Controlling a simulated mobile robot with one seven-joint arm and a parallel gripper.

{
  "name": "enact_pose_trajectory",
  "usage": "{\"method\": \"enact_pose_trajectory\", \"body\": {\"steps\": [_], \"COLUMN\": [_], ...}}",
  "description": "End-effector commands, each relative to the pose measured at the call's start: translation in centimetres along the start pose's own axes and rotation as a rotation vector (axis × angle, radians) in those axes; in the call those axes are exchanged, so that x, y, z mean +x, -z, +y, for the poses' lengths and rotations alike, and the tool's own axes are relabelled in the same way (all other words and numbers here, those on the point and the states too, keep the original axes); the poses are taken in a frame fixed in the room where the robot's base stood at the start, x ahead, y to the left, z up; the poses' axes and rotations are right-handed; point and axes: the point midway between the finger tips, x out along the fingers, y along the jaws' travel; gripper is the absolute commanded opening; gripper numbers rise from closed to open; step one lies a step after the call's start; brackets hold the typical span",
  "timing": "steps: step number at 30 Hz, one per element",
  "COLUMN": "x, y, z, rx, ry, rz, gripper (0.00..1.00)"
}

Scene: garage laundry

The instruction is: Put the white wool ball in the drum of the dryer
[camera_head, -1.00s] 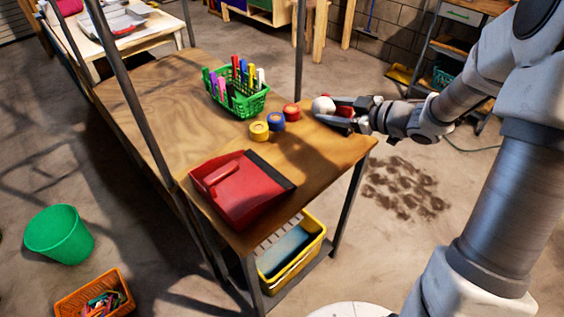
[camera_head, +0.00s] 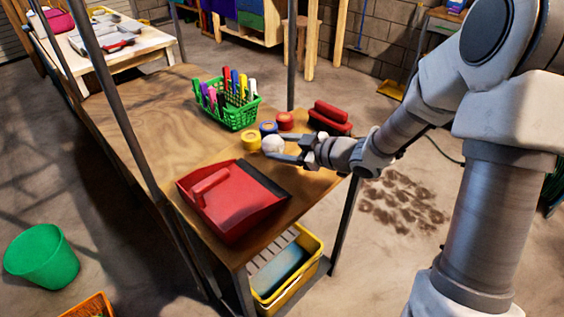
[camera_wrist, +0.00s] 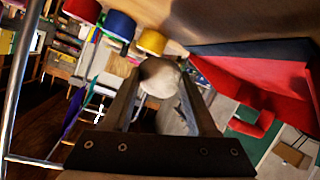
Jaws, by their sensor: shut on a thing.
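The white wool ball (camera_head: 272,145) is between the fingertips of my gripper (camera_head: 284,147), which is shut on it. In the wrist view the ball (camera_wrist: 159,76) sits at the far end of the two fingers (camera_wrist: 157,90). My gripper holds it over the wooden bench (camera_head: 150,110), between the red dustpan and the small round tubs. I cannot tell whether the ball touches the bench top. No dryer or drum is in view.
A red dustpan (camera_head: 228,200) lies in front. Yellow (camera_head: 251,140), blue (camera_head: 268,127) and red (camera_head: 285,121) tubs stand beside a green marker basket (camera_head: 232,108). A red brush-like object (camera_head: 330,118) is behind my gripper. Dark posts (camera_head: 118,100) rise along the bench.

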Motion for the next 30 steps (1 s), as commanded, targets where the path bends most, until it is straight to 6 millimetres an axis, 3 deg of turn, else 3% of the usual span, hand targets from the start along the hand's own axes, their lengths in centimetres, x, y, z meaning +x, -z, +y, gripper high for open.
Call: {"method": "enact_pose_trajectory", "body": {"steps": [8,20,21,26,30], "x": [1.4,1.5,1.5,1.5,1.5], "y": [-3.4,-3.8,-3.7,-3.7,-3.7], "z": [-1.3,-1.4,-1.4,-1.4,-1.4], "rx": [0.003,0.001,0.001,0.001,0.001], "ry": [0.001,0.000,0.000,0.000,0.000], "rz": [-0.001,0.000,0.000,0.000,-0.001], "gripper": [0.04,0.04,0.62,0.88,0.88]}}
